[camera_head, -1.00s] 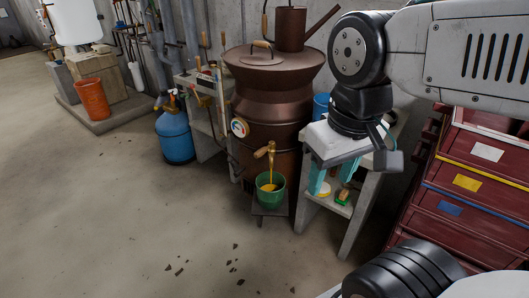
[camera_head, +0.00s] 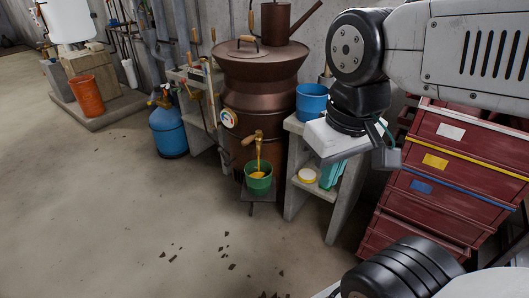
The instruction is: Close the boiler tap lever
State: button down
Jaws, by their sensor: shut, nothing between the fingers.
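The brown copper boiler (camera_head: 262,92) stands against the back wall. Its brass tap (camera_head: 258,137) sticks out of the lower front, with a wooden lever (camera_head: 247,140) slanting to the left. A thin yellow stream runs from the tap into a green bucket (camera_head: 259,184), which holds yellow liquid.
A concrete shelf (camera_head: 298,200) with a blue pot (camera_head: 312,101) stands right of the boiler. Red drawers (camera_head: 440,175) are at the far right. A blue gas bottle (camera_head: 168,133) stands left. The floor in front is mostly clear.

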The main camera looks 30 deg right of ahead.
aim_at(246, 141)
jog(key=z, duration=0.35)
jog(key=i, duration=0.9)
jog(key=u, duration=0.6)
